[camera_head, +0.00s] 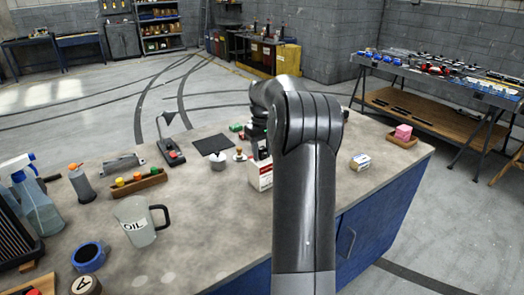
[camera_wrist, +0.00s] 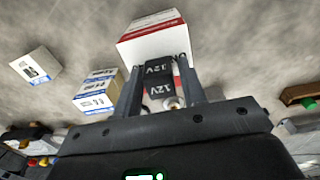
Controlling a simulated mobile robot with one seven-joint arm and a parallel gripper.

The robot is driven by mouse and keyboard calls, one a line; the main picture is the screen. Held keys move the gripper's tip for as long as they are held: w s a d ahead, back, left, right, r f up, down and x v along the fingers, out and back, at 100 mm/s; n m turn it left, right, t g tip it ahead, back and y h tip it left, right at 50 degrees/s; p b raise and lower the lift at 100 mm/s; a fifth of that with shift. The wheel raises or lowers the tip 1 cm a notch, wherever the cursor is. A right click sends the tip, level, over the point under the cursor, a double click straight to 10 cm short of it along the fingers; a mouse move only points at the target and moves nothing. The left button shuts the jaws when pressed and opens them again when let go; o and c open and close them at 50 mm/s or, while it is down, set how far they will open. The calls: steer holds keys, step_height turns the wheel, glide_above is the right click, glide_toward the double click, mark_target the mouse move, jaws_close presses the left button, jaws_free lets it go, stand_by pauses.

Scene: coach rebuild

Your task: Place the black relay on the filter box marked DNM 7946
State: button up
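The black relay, marked 12V in white (camera_wrist: 160,82), sits between the two fingers of my gripper (camera_wrist: 163,85) in the wrist view. The fingers close on its sides. Behind it is a white box with a red band (camera_wrist: 152,40), partly covered by the relay; I cannot tell whether they touch. This box also shows in the head view (camera_head: 265,178), partly behind my arm. A white, blue and yellow box (camera_wrist: 98,90) and a smaller white box (camera_wrist: 36,66) lie to the left in the wrist view. I cannot read DNM 7946 on any box.
In the head view, a small white box (camera_head: 360,162) lies right of my arm on the workbench (camera_head: 215,240). A pink block (camera_head: 403,132) is near the right end.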

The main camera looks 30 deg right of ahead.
mark_target(262, 148)
steer(key=shift+o, duration=0.9)
step_height(262, 148, up, 12)
steer(key=s+a+r+t, duration=0.1)
steer(key=s+a+r, duration=0.1)
steer(key=a, duration=0.3)
steer(key=s+a+r, duration=0.2)
steer(key=a+r, duration=0.1)
steer(key=a, duration=0.3)
steer(key=s+a+t+h, duration=0.1)
steer(key=s+a+t, duration=0.1)
steer(key=s+a, duration=0.75)
steer(key=s+a+f+t, duration=0.1)
steer(key=s+a+f, duration=0.2)
steer(key=s, duration=0.3)
steer(key=s+a+f, duration=0.3)
steer(key=s+a, duration=0.1)
steer(key=s, duration=0.2)
steer(key=s+a+f+t+y, duration=0.1)
steer(key=s+a+f, duration=0.2)
steer(key=s, duration=0.3)
steer(key=shift+s+a+f+t, duration=0.15)
steer(key=shift+s+a+t, duration=0.1)
steer(key=shift+t, duration=0.05)
